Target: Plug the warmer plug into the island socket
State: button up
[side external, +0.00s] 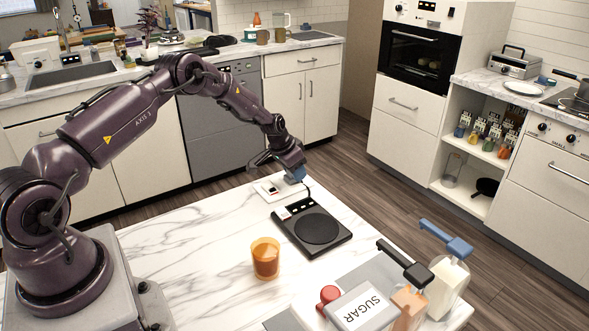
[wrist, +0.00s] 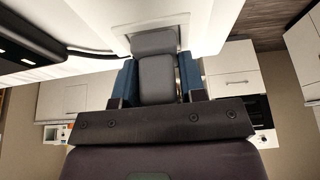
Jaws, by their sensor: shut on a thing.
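My gripper (side external: 294,176) is at the far edge of the marble-topped island, pointing down. In the wrist view its two blue fingers (wrist: 158,75) are shut on the grey warmer plug (wrist: 156,82), one on each side. The plug's far end is close to a white plate; I cannot tell whether it is inserted.
An amber glass (side external: 265,258) stands left of the warmer. The island's left part (side external: 190,255) is clear.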

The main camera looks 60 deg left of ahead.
jog(key=shift+f, duration=0.1)
jog(key=o, duration=1)
jog(key=v, duration=1.3)
jog(key=shift+f, duration=0.1)
jog(key=shift+o, duration=0.2)
